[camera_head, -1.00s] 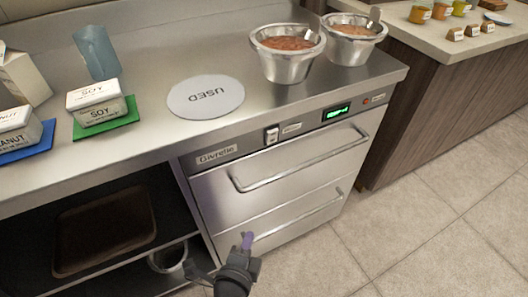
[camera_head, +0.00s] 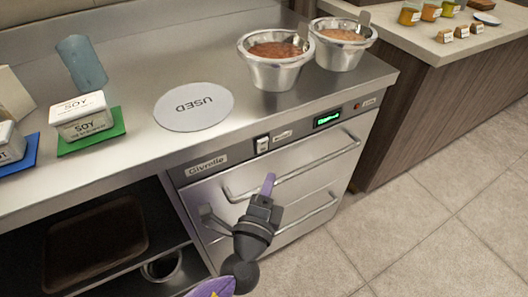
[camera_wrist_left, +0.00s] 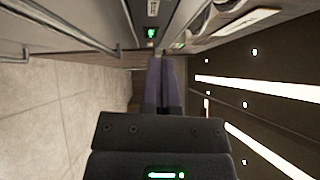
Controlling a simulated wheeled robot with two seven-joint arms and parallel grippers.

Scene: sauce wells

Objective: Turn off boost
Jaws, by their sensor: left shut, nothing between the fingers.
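A warming drawer unit (camera_head: 215,190) is built under the steel counter. Its front panel bears a small white rocker switch (camera_head: 262,145) with a label plate (camera_head: 282,136) beside it; the label's text and the rocker's position are too small to read surely. Right of it are a lit green display (camera_head: 327,119) and a small red light (camera_head: 357,106). My left gripper (camera_head: 268,184) is shut and empty, its purple fingers pointing up in front of the upper drawer, below the switch and apart from it. The fingers also show in the left wrist view (camera_wrist_left: 164,82). My right gripper is out of view.
The upper drawer handle (camera_head: 300,170) sticks out close to my left gripper. Free floor lies at the right.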

